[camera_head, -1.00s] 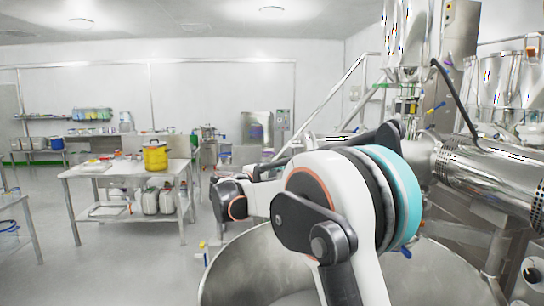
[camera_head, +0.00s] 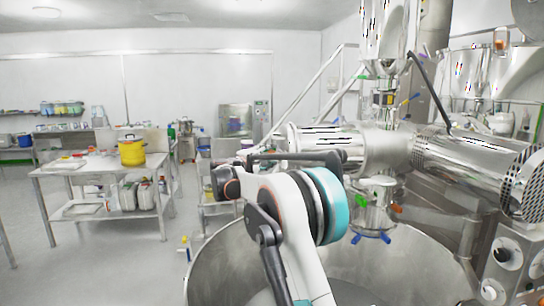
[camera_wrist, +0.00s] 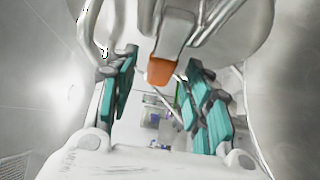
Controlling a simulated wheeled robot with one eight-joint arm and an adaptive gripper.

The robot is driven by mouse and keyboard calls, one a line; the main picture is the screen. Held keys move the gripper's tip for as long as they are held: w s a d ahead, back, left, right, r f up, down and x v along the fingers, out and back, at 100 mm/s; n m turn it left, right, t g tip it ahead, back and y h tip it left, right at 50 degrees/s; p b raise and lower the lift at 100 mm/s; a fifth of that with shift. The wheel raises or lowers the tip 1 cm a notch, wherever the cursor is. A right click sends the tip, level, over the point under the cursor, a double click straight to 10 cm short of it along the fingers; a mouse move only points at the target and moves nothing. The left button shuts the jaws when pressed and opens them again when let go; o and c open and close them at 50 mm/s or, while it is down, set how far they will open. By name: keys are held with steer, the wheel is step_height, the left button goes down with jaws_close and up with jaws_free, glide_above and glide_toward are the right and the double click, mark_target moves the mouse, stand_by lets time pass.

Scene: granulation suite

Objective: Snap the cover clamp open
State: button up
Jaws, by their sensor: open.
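In the wrist view, a steel lever with an orange end (camera_wrist: 160,72), which looks like the cover clamp's handle, hangs from above. My gripper (camera_wrist: 162,60) is open, with teal pads to the left and right of this orange end. The pads stand apart from each other and hold nothing; whether either touches the lever I cannot tell. Curved steel surfaces rise close around the fingers. In the head view, my gripper is not distinct behind my arm. A steel outlet with small orange (camera_head: 397,208), green and blue handles stands right of my arm; which one matches is unclear.
A large open steel bowl (camera_head: 215,275) lies below my arm. A horizontal steel cylinder (camera_head: 460,165) and a control box with knobs (camera_head: 510,265) are at the right. A table with a yellow pot (camera_head: 132,152) stands at the left. The floor between is mostly clear.

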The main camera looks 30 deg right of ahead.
steer(key=shift+x, duration=1.4)
steer(key=shift+c, duration=0.2)
jaws_close()
